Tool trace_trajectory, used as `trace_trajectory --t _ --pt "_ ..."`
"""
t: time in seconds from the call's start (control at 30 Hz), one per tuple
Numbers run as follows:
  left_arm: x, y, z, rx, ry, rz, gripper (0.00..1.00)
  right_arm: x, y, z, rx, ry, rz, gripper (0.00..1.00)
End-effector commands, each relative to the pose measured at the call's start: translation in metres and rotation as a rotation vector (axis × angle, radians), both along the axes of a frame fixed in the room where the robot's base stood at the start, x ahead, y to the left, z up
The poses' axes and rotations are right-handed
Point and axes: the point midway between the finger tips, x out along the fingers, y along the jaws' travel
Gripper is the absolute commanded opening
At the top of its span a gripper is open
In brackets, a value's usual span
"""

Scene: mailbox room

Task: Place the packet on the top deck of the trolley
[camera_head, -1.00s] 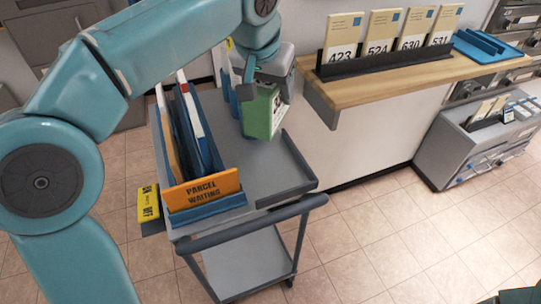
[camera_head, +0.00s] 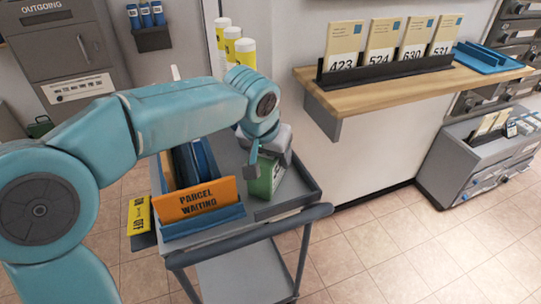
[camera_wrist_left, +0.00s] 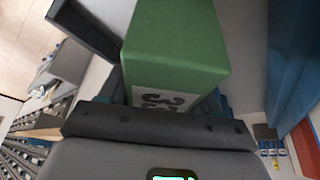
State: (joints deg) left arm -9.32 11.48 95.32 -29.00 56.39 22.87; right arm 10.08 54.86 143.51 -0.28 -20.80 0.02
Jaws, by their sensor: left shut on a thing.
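The green packet (camera_head: 267,178) has a white label with dark digits, partly hidden in the left wrist view (camera_wrist_left: 178,45). My left gripper (camera_head: 264,158) is shut on it from above. The packet stands over the grey top deck (camera_head: 292,192) of the trolley, right of the "PARCEL WAITING" holder. It is upright and close to the deck; I cannot tell whether its base touches. My right gripper is not in view.
The orange "PARCEL WAITING" sign (camera_head: 197,200) fronts a blue holder with upright items on the deck's left. A wooden shelf (camera_head: 400,85) with numbered cards is on the right. The deck has a raised dark rim.

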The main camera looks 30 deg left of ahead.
Motion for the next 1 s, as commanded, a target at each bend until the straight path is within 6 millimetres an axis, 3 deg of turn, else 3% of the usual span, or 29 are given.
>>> trace_trajectory --t 0.17,0.2,0.27,0.3,0.67,1.0 --pt "0.000 0.000 -0.003 0.000 -0.001 0.000 0.23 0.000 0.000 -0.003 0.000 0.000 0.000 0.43" --pt "0.000 0.000 -0.004 0.000 0.000 0.000 0.66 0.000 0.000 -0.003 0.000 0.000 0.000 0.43" --pt "0.000 0.000 -0.003 0.000 0.000 0.000 0.86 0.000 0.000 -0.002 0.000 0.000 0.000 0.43" --pt "0.000 0.000 -0.003 0.000 0.000 0.000 0.88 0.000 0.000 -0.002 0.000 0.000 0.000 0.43" --pt "-0.002 0.000 0.007 0.000 -0.001 0.000 0.88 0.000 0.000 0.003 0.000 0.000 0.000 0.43" --pt "-0.029 -0.003 0.077 -0.001 -0.005 -0.001 0.88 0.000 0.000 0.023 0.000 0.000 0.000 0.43"
